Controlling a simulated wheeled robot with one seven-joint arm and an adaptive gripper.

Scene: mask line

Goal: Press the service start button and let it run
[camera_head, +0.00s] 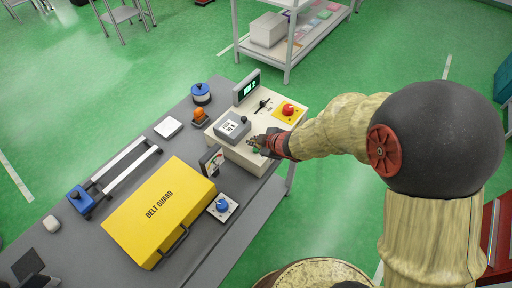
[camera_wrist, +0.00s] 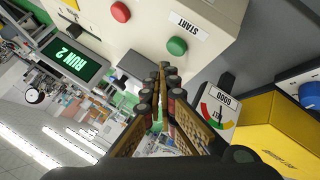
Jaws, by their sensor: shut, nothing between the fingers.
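The green start button (camera_wrist: 177,46) sits on the cream control box (camera_wrist: 205,15), beside a white START label (camera_wrist: 188,26). In the head view the control box (camera_head: 222,145) stands at the right end of the bench, and a bit of green shows by my gripper (camera_head: 260,142). In the wrist view my gripper (camera_wrist: 162,72) is shut and empty. Its tips appear just below the green button in the picture, with the button uncovered; I cannot tell the exact gap. The display (camera_wrist: 71,60) on the box is lit and reads RUN 2.
A red mushroom button (camera_head: 289,109) on a yellow plate and a black lever (camera_head: 263,104) are on the same box. A dial gauge (camera_head: 212,160), blue knob (camera_head: 222,205) and yellow belt guard (camera_head: 160,208) stand nearby. An orange beacon (camera_head: 199,117) is behind.

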